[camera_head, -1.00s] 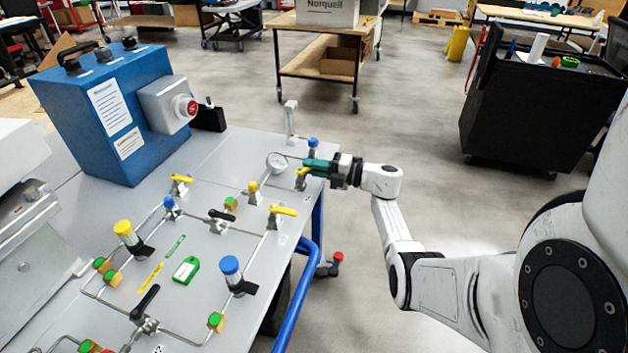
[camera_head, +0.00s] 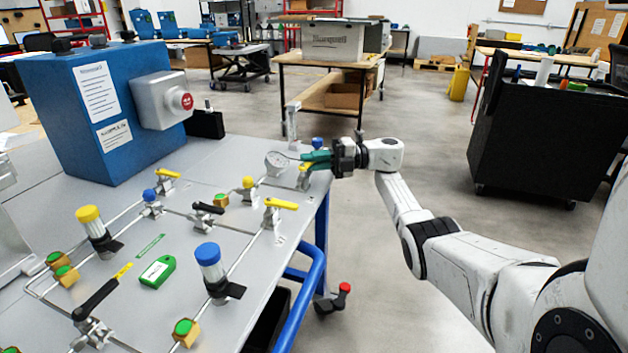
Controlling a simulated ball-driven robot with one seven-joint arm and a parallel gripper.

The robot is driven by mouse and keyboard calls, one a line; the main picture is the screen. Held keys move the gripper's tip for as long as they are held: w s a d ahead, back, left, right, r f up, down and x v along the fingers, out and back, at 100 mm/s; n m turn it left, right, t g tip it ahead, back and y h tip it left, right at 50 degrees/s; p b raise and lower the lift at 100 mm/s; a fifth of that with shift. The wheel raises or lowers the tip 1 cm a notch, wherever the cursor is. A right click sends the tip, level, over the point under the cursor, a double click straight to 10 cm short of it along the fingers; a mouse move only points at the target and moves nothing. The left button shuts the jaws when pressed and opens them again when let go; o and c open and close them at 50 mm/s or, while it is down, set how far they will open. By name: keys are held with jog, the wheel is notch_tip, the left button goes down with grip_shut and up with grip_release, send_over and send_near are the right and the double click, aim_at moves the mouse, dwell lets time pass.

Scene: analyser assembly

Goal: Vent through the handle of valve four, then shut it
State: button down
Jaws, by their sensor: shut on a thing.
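The valve panel (camera_head: 180,260) lies on the table and carries several valves joined by thin pipes. My gripper (camera_head: 308,160) is at its far right corner, with green fingers shut on a yellow valve handle (camera_head: 304,168). The fingers partly hide this handle, so its exact angle is hard to tell. A round white gauge (camera_head: 277,163) stands just left of the fingers. A blue-capped part (camera_head: 318,143) shows right behind them. I can read no valve numbers, so I cannot tell from labels which valve is four.
Other yellow handles (camera_head: 281,204) and black handles (camera_head: 208,208) stand nearer on the panel. A blue box (camera_head: 100,110) with a red button (camera_head: 186,101) stands at the back left. A blue rail (camera_head: 290,310) runs along the table's right side. The floor to the right is clear up to a black cart (camera_head: 540,130).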

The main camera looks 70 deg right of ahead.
jog(key=shift+w+f+n+g+y+b, duration=0.25)
jog(key=shift+n+g+y+b, duration=0.25)
jog(key=shift+b, duration=1.35)
jog(key=shift+w+f+n+g+y+b, duration=0.2)
jog(key=shift+n+g+y+b, duration=0.3)
jog(key=shift+b, duration=1.3)
jog(key=shift+r+b, duration=0.1)
jog(key=shift+b, duration=0.5)
jog(key=shift+w+r+n+g+y+b, duration=0.2)
jog(key=shift+r+n+g+y+b, duration=0.3)
jog(key=shift+b, duration=0.9)
jog(key=shift+f, duration=0.15)
jog(key=c, duration=1.5)
grip_release()
jog(key=shift+s+d, duration=0.1)
